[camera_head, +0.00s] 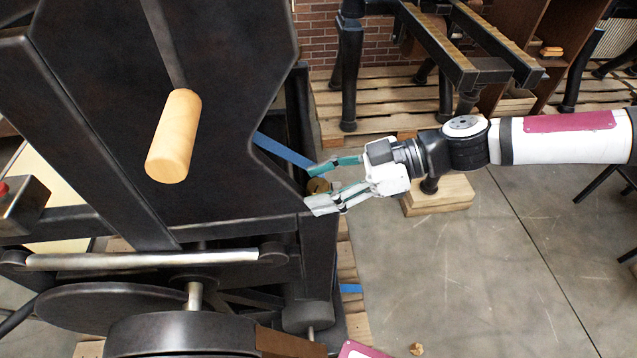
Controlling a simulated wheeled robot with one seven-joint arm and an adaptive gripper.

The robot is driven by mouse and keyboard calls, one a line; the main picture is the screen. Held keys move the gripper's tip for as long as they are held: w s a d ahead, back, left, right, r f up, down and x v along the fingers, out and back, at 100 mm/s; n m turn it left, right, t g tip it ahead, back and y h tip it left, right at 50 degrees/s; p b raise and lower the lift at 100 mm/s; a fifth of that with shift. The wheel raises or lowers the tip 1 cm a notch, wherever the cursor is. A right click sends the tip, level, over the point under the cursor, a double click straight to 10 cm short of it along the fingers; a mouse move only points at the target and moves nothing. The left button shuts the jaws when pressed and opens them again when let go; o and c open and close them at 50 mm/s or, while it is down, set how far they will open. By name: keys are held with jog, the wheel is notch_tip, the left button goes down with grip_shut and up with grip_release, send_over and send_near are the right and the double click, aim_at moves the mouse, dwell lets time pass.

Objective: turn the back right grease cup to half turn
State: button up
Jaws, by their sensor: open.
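A small brass-coloured round grease cup (318,186) sits at the right edge of the black press (240,190), low and toward its back. Its mark or turn position is too small to read. My gripper (314,189) reaches in from the right with its fingers spread, one above the cup and one below it in the picture. The fingers look apart from the cup, though I cannot tell how near they are in depth. No other grease cup is clear to see.
A wooden handle (174,136) sticks out of the press toward the camera. A blue strip (283,151) runs behind the upper finger. A metal bar (140,260) and dark wheels lie below. A wooden block (438,194) stands behind my wrist. The concrete floor (480,280) at right is mostly clear.

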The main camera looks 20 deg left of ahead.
jog(key=v, duration=1.1)
jog(key=shift+r, duration=0.1)
jog(key=a+r+n+t+h+p, duration=0.35)
jog(key=a+r+h+p, duration=0.2)
jog(key=r+h, duration=0.35)
jog(key=shift+n+g, duration=0.45)
jog(key=x, duration=0.4)
jog(key=p+x, duration=0.1)
jog(key=x, duration=0.9)
jog(key=shift+s+a, duration=0.1)
jog(key=shift+s, duration=0.2)
